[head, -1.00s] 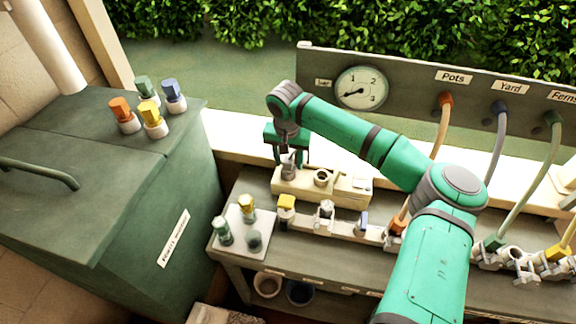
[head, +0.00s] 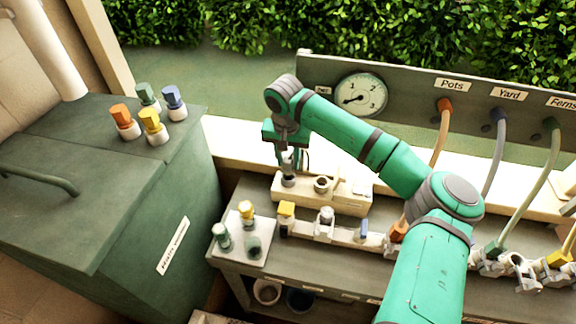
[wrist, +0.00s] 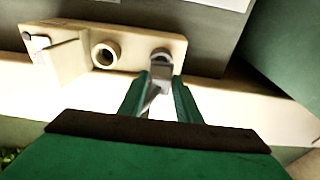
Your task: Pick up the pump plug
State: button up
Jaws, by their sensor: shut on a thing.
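The pump plug, a grey fitting, is at the left end of the cream block (head: 345,205) in the head view (head: 288,181). In the wrist view the plug (wrist: 160,57) shows at the block's right end, with a pale stem running between my fingers. My gripper (head: 288,168) points down over it and is shut on it. In the wrist view the green fingers (wrist: 160,92) stand on either side of the stem. I cannot tell whether the plug's lower end is seated in the block or just clear of it.
An open round socket (head: 322,185) sits beside the plug on the block. A rail of coloured fittings (head: 340,232) runs in front. A small tray with taps (head: 238,245) is at left, and a green cabinet (head: 110,210) stands beyond. A gauge board (head: 410,90) stands behind.

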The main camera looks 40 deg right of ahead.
aim_at(289, 159)
jog(key=s+a+r, duration=0.7)
jog(key=s+r, duration=0.2)
jog(key=s, duration=0.2)
jog(key=shift+w+d+f, duration=0.45)
jog(key=shift+d+f, duration=1.15)
jog(key=shift+d, duration=0.8)
jog(key=shift+w+d+f, duration=0.45)
jog(key=shift+d+f, duration=1.15)
jog(key=shift+d, duration=0.8)
jog(key=shift+w+d+f, duration=0.45)
jog(key=shift+d+f, duration=1.15)
jog(key=shift+d, duration=0.8)
jog(key=shift+w+f, duration=0.1)
jog(key=shift+f, duration=0.75)
jog(key=shift+w, duration=0.1)
jog(key=shift+a, duration=0.15)
